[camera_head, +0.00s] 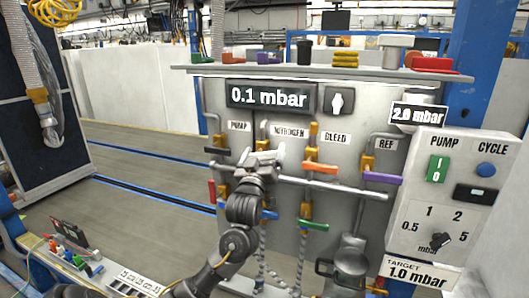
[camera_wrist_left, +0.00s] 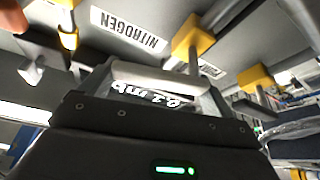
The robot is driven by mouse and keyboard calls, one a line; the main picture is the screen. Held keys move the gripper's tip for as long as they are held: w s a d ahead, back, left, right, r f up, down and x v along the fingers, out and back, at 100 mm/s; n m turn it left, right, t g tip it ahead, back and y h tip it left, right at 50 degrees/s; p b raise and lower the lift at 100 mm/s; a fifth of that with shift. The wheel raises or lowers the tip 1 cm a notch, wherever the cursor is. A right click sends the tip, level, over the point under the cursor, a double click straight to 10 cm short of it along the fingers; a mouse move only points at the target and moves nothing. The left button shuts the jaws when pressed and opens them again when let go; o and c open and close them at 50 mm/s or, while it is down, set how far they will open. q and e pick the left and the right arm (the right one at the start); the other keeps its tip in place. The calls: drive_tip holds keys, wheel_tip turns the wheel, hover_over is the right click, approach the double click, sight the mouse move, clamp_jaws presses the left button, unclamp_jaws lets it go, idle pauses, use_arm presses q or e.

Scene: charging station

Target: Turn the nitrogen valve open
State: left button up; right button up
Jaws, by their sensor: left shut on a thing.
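The NITROGEN label (camera_head: 289,132) is on the grey panel, between the PUMP and BLEED labels. A yellow valve body (camera_head: 262,143) sits just left of it, on a vertical pipe. My left gripper (camera_head: 266,160) is in front of this valve and hides most of its handle. In the left wrist view, the gripper (camera_wrist_left: 160,85) is shut on a pale grey handle close to a yellow valve body (camera_wrist_left: 192,40). The NITROGEN label (camera_wrist_left: 128,28) appears upside down there. The handle's exact angle is hard to tell. My right gripper is not in view.
An orange handle (camera_head: 321,168) is close at right; a purple handle (camera_head: 383,178) is further right. A black handle (camera_head: 217,151) is at left. A horizontal pipe (camera_head: 340,190) crosses below. The display (camera_head: 268,96) reads 0.1 mbar. A control box (camera_head: 450,200) stands at right.

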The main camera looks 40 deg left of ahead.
use_arm(q)
drive_tip(key=n, duration=0.1)
drive_tip(key=r+n+g+y+p, duration=0.1)
drive_tip(key=n, duration=0.1)
drive_tip(key=n+p, duration=0.1)
drive_tip(key=n, duration=0.1)
drive_tip(key=shift+s+a+r+g+y, duration=0.1)
drive_tip(key=shift+a+r+g+y, duration=0.05)
drive_tip(key=shift+a+g+y, duration=0.2)
drive_tip(key=n, duration=0.2)
drive_tip(key=n+g+p, duration=0.1)
drive_tip(key=n, duration=0.1)
drive_tip(key=a+n+g+y+p, duration=0.1)
drive_tip(key=n, duration=0.1)
drive_tip(key=shift+s+r+g, duration=0.2)
drive_tip(key=shift+r+g, duration=0.05)
drive_tip(key=shift+r, duration=0.1)
drive_tip(key=n, duration=0.2)
drive_tip(key=a+n+g+p, duration=0.1)
drive_tip(key=shift+s+n+g, duration=0.2)
drive_tip(key=shift+n+g, duration=0.1)
drive_tip(key=shift+n, duration=0.1)
drive_tip(key=shift+s+a+f+n+g+h+p, duration=0.15)
drive_tip(key=shift+a+n+g+p, duration=0.15)
drive_tip(key=shift+n, duration=0.5)
drive_tip(key=shift+a+r+n+g+h+p, duration=0.15)
drive_tip(key=shift+a+n+g, duration=0.1)
drive_tip(key=shift+n, duration=0.55)
drive_tip(key=shift+f, duration=0.1)
